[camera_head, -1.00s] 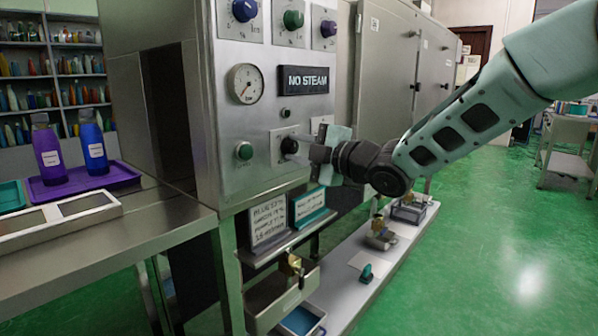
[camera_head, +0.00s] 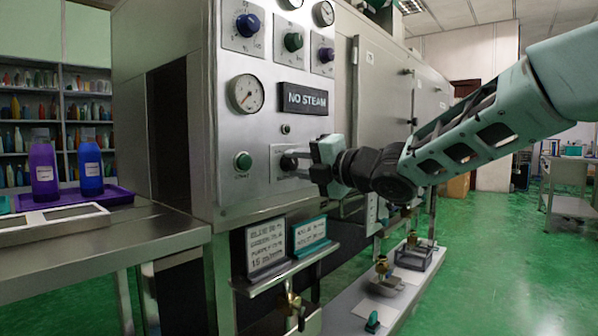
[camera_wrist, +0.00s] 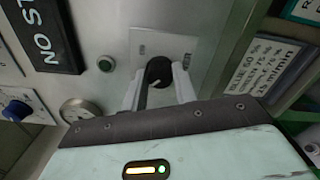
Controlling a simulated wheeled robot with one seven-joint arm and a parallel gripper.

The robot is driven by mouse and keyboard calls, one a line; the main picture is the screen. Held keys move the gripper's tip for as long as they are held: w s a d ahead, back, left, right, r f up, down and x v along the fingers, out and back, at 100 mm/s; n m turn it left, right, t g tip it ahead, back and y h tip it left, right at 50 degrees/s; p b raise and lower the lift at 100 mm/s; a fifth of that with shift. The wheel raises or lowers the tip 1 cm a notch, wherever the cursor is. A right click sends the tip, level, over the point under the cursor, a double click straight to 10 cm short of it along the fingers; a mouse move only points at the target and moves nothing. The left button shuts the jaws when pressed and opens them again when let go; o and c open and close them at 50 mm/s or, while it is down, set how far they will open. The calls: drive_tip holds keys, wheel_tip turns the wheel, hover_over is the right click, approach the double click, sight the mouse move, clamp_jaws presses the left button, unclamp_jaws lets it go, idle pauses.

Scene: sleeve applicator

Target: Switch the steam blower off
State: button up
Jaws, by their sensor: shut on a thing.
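The steam blower's steel front panel (camera_head: 262,130) stands at the centre of the head view. The knob's light pointer line shows between the fingers in the wrist view. A "NO STEAM" sign (camera_head: 304,99) sits above the switch, dark and unlit. In the head view the gripper mostly hides the switch.
A green button (camera_head: 243,161) is left of the switch, with a gauge (camera_head: 246,93) above it. Text cards (camera_head: 265,246) stand on a ledge below.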

idle(0.4)
drive_tip(key=o, duration=1)
drive_tip(key=shift+c, duration=0.2)
drive_tip(key=p+v, duration=0.2)
drive_tip(key=v, duration=1.5)
drive_tip(key=shift+s+d+f, duration=0.1)
drive_tip(key=shift+s+f, duration=0.05)
